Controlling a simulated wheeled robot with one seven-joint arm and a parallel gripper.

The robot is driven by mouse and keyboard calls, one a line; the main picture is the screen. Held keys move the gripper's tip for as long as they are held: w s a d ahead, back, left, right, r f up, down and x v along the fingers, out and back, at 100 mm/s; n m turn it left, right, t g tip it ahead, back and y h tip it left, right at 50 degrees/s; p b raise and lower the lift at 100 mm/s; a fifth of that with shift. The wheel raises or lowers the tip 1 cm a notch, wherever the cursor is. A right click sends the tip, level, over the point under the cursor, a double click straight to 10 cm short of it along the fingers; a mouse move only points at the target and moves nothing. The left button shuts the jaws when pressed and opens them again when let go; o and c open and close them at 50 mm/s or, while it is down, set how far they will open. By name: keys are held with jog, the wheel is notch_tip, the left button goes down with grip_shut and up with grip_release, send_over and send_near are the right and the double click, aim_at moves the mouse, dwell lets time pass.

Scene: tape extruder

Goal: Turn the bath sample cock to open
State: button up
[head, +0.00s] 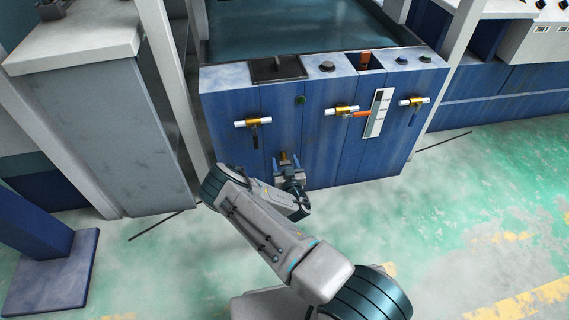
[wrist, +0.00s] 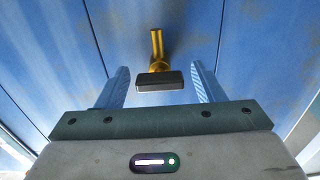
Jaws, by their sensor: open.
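A small brass cock (wrist: 157,46) with a dark flat handle (wrist: 160,80) sticks out of the blue bath front in the wrist view. The handle lies crosswise. In the head view the brass cock (head: 284,157) sits low on the bath front, partly hidden by my gripper (head: 284,164). In the wrist view my gripper (wrist: 161,76) is open, with one finger on each side of the handle. Clear gaps show between handle and fingers, and nothing is held.
A white gauge strip (head: 379,113) stands beside the middle one. A grey cabinet (head: 110,110) is at left; the green floor (head: 460,210) at right is clear.

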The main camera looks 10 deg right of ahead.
jog(key=c, duration=1)
jog(key=shift+n, duration=0.4)
jog(key=n+b, duration=0.1)
jog(key=n, duration=0.3)
jog(key=shift+a+f, duration=0.1)
jog(key=n+b, duration=0.1)
jog(key=n, duration=0.3)
jog(key=shift+n, duration=0.3)
jog(key=n+b, duration=0.2)
jog(key=n, duration=0.2)
jog(key=shift+a+f, duration=0.1)
jog(key=n+b, duration=0.1)
jog(key=n, duration=0.3)
jog(key=shift+n, duration=0.4)
